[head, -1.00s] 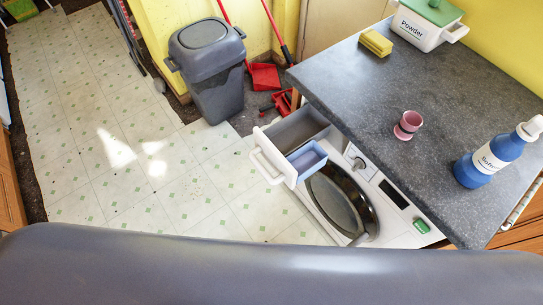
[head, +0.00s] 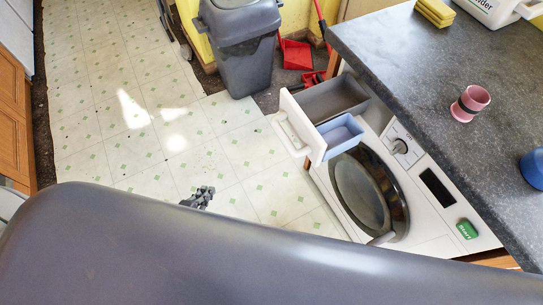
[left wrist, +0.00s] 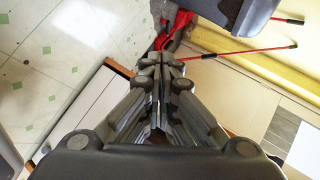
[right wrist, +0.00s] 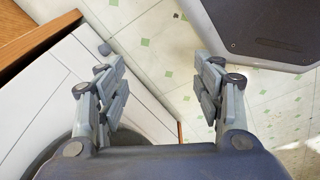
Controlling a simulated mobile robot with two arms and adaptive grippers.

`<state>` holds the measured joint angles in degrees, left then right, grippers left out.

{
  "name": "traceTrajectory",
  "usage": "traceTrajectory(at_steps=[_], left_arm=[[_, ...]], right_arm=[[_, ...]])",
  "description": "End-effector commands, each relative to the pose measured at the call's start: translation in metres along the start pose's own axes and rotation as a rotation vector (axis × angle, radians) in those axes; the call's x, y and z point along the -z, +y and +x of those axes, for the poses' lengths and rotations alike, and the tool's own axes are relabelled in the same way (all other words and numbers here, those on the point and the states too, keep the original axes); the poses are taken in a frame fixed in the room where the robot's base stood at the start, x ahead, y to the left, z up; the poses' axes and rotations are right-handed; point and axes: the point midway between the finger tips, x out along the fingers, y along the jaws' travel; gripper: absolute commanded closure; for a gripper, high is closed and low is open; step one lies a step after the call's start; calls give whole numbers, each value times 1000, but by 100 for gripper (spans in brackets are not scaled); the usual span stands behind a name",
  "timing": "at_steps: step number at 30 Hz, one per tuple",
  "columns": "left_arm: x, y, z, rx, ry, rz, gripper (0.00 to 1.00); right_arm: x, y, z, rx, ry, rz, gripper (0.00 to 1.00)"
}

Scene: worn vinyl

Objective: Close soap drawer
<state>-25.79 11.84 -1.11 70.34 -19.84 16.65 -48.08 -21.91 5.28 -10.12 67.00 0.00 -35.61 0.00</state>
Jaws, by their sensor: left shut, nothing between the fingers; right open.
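The soap drawer (head: 306,128) of the white washing machine (head: 437,222) is pulled out in the head view. It has a white front with a handle, a grey compartment and a blue compartment (head: 341,133). My left gripper (head: 198,197) shows as a small dark tip over the floor, left of the drawer front and apart from it. In the left wrist view its fingers (left wrist: 162,62) are closed together and empty. My right gripper (right wrist: 160,90) is open and empty in the right wrist view, beside the washing machine's front; it is hidden in the head view.
The grey countertop (head: 400,62) overhangs the machine and holds a pink cup (head: 470,103), a yellow sponge (head: 435,12) and a blue bottle (head: 533,168). A grey bin (head: 241,50) and red dustpan (head: 296,54) stand behind the drawer. The tiled floor to the left is clear.

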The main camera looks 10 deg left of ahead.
Motion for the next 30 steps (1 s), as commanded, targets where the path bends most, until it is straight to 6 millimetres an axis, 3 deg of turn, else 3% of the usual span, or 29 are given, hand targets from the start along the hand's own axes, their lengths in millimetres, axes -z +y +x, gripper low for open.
traceTrajectory(at_steps=[1,5,9,12,18,21,25,30], left_arm=[[0,-12,11,82,42,132,100],[18,-66,11,296,126,493,100],[48,-110,-5,540,182,889,100],[73,-131,-25,721,201,1168,100],[118,-148,-66,1025,202,1595,100],[131,-149,-80,1114,195,1710,100],[140,-152,-88,1165,189,1773,100],[154,-160,-80,1172,188,1777,100]], right_arm=[[8,0,18,-1,11,2,38],[30,1,25,-3,28,6,38],[50,2,28,-5,46,10,38],[62,3,28,-6,57,12,38],[77,4,20,-9,75,16,38],[80,4,16,-10,79,17,38],[81,5,12,-10,80,17,38],[79,5,15,-10,77,17,38]])
